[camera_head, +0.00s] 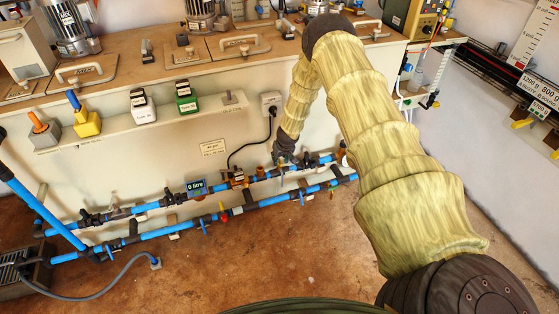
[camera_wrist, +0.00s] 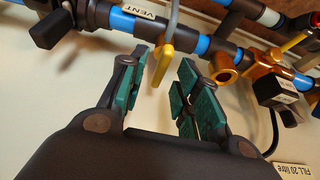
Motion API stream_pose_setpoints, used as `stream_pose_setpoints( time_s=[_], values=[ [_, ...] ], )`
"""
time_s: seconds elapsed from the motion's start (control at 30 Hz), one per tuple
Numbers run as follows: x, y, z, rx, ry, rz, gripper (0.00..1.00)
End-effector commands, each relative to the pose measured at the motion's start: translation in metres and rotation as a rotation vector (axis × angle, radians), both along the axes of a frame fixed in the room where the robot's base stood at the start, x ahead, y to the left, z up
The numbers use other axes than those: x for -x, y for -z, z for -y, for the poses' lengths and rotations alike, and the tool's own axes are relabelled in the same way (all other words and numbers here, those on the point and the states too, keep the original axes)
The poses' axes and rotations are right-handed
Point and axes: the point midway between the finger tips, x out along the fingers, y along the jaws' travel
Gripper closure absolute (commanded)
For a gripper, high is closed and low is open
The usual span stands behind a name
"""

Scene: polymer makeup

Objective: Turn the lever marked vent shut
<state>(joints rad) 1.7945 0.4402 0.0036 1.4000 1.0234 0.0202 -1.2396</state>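In the wrist view, a white label (camera_wrist: 137,12) reading VENT sits on the blue pipe. Close to it, a grey curved stem crosses the pipe and ends in a yellow lever grip (camera_wrist: 162,65). My gripper (camera_wrist: 165,60) is open, with one green-padded finger on each side of the yellow grip in the picture. A gap shows on both sides, so neither pad appears to touch it. How deep the grip sits between the pads is hard to tell. In the head view, my dark gripper (camera_head: 284,148) is at the upper pipe, and the vent lever cannot be made out there.
A brass fitting (camera_wrist: 224,70) and a brass valve with a dark box (camera_wrist: 278,92) are right of my fingers. A dark clamp (camera_wrist: 55,30) is at left. In the head view, a black cable (camera_head: 243,150) hangs nearby, and a lower blue pipe (camera_head: 270,202) runs in front.

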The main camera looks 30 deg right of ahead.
Motion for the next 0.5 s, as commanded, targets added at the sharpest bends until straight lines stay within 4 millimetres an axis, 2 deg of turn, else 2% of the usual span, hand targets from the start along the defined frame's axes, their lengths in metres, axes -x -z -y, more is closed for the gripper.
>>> stream_pose_setpoints(
  time_s=[0.2, 0.5],
  values=[
    [-0.0052, 0.0122, 0.0007, 0.0, 0.0, 0.001, 0.68],
    [-0.0062, 0.014, 0.001, 0.0, 0.0, 0.001, 0.68]
  ],
)
